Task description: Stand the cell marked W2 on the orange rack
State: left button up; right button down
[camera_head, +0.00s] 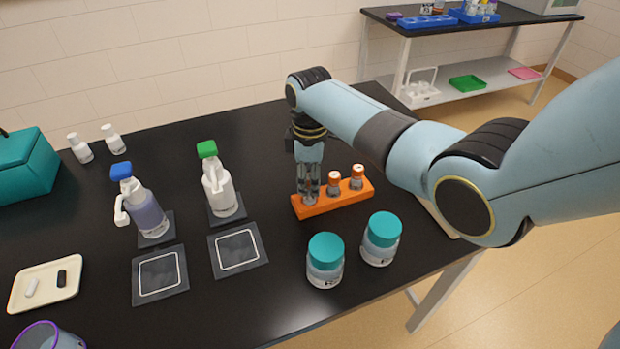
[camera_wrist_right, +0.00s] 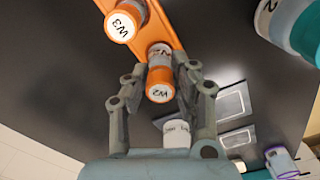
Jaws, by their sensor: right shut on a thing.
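The orange rack (camera_head: 330,203) stands on the black table, with two orange-capped cells (camera_head: 334,181) (camera_head: 356,177) standing upright towards its middle and right. My right gripper (camera_head: 308,190) points down at the rack's left end. In the wrist view its fingers are shut around the orange-capped cell marked W2 (camera_wrist_right: 159,90), in line with the orange rack (camera_wrist_right: 157,14) and next to the cell marked W3 (camera_wrist_right: 124,22). The fingers hide most of W2 in the head view. I cannot tell whether its foot touches the rack. My left gripper is not in view.
Two teal-lidded jars (camera_head: 325,262) (camera_head: 381,239) stand in front of the rack. A green-topped spray bottle (camera_head: 220,192) and a blue-topped one (camera_head: 146,212) stand to the left, behind dark mats (camera_head: 238,250) (camera_head: 160,275). A cream tray (camera_head: 46,285) lies at far left.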

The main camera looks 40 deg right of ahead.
jog(key=shift+f+b, duration=0.4)
jog(key=shift+f, duration=0.4)
jog(key=shift+c, duration=1.9)
grip_release()
jog(key=shift+r, duration=0.1)
notch_tip(320, 180, up, 2)
jog(key=p, duration=0.3)
jog(key=shift+r, duration=0.25)
jog(key=shift+r+p, duration=0.35)
jog(key=shift+r, duration=1.85)
